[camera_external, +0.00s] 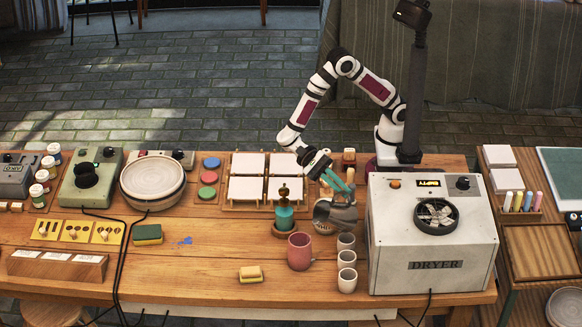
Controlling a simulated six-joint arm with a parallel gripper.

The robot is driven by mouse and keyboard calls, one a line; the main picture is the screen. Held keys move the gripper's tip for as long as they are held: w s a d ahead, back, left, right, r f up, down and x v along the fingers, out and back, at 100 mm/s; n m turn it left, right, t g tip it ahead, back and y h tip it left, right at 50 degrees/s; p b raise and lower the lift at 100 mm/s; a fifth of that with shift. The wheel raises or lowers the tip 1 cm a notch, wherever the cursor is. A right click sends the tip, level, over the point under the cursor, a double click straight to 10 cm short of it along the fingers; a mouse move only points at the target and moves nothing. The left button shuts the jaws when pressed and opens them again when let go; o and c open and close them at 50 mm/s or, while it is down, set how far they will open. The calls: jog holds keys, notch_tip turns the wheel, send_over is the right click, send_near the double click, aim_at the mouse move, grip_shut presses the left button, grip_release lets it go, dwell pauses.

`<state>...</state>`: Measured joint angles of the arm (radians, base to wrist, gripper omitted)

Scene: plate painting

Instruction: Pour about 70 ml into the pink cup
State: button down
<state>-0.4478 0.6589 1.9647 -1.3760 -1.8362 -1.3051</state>
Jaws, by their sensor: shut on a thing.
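The pink cup (300,255) stands upright on the wooden table, left of the small pale cups. My gripper (341,192), with teal fingers, is shut on a dark grey metal jug (338,215). The jug is behind and to the right of the pink cup, apart from it. It looks tilted, but I cannot tell how far, nor whether it is clear of the table. The inside of the pink cup and the jug's contents cannot be made out.
Several small pale cups (347,279) stand right of the pink cup, beside the white dryer (430,240). A teal bottle (284,217) stands behind the pink cup. A yellow sponge (250,273) lies front left.

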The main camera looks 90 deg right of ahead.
dwell(0.4)
jog(key=s+f+n, duration=0.1)
jog(key=s+d+f+n+t, duration=0.1)
jog(key=f, duration=0.1)
jog(key=shift+s+d+f+n+t, duration=0.1)
jog(key=shift+s+f+n+t, duration=0.05)
jog(key=shift+s+n+t, duration=0.2)
jog(key=s+d+r+n+t+y, duration=0.1)
jog(key=s+r+n+t, duration=0.2)
jog(key=s+r+n, duration=0.1)
jog(key=shift+d+r+n+b, duration=0.3)
jog(key=shift+d+r+n, duration=0.1)
jog(key=shift+r, duration=0.5)
jog(key=shift+s, duration=0.1)
